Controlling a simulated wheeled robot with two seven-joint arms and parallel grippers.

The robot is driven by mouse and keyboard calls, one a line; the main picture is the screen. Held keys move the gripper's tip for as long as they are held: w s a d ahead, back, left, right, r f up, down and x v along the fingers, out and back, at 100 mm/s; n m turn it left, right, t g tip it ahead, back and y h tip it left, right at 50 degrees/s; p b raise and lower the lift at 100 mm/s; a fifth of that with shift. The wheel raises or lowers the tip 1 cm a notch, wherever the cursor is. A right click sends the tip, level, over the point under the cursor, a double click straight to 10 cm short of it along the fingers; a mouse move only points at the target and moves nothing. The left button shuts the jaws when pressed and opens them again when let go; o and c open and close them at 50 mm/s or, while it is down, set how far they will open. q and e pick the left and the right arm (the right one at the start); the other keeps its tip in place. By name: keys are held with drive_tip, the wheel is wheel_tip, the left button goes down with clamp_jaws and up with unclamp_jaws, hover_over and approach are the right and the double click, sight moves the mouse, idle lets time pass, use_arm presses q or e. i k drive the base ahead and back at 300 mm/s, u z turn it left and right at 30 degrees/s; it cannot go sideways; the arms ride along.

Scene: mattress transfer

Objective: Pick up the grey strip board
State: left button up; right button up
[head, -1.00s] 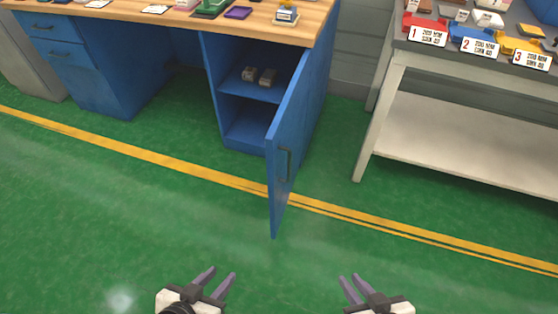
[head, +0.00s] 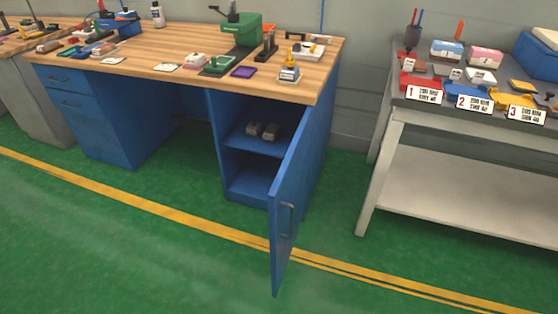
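I cannot tell for sure which item is the grey strip board. A flat dark grey piece (head: 242,57) lies on the wooden workbench top (head: 185,45) in front of a green box. Two small grey objects (head: 263,131) sit side by side on the shelf inside the open blue cabinet, too small to identify. Neither of my grippers is in the head view.
The blue cabinet door (head: 297,205) stands open, jutting over the green floor (head: 130,235). Small items crowd the workbench, including a green box (head: 243,28) and a purple tray (head: 243,72). A grey table (head: 460,195) at right carries numbered red, blue and yellow bins (head: 420,88).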

sight(270, 134)
drive_tip(key=u, duration=1.25)
drive_tip(key=i, duration=2.7)
drive_tip(key=z, duration=1.8)
drive_tip(key=i, duration=0.5)
